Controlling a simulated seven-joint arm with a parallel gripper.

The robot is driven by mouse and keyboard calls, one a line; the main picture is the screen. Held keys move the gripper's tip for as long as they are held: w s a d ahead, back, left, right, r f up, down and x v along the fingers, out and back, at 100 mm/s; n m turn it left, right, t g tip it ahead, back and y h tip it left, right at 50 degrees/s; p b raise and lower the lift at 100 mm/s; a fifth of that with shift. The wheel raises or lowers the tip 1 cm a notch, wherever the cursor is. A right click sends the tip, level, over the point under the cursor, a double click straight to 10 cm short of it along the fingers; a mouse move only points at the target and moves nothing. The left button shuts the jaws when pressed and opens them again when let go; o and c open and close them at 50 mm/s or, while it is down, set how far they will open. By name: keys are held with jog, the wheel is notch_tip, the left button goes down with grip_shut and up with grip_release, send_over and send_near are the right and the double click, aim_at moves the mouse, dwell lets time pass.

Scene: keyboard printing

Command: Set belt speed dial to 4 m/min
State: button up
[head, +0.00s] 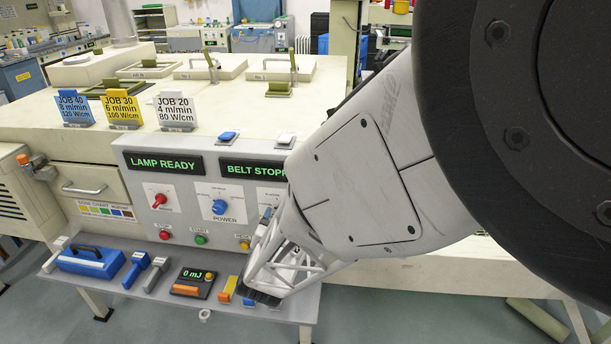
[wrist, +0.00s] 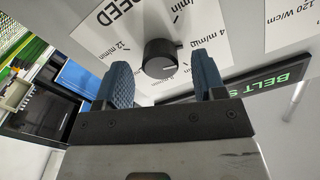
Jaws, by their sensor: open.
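The belt speed dial (wrist: 160,57) is a black round knob on a white plate in the wrist view, seen roughly upside down. A pale mark shows on its face, toward the lower right; its exact setting is unclear. The printed 4 m/min label (wrist: 206,40) lies to its right and 12 m/min to its left. My gripper (wrist: 161,66) is open, one blue finger on each side of the dial, with visible gaps and no clear contact. In the head view my arm hides the dial.
The control panel (head: 134,180) bears the power knob (head: 219,207), red lamp switch (head: 159,200) and push buttons. Displays read LAMP READY and BELT STOPP, the latter cut off by my arm. The shelf below holds a blue case (head: 90,263) and tools. A JOB 20 card (head: 175,110) reads 4 m/min.

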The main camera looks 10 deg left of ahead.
jog(key=s, duration=0.6)
jog(key=shift+s, duration=0.15)
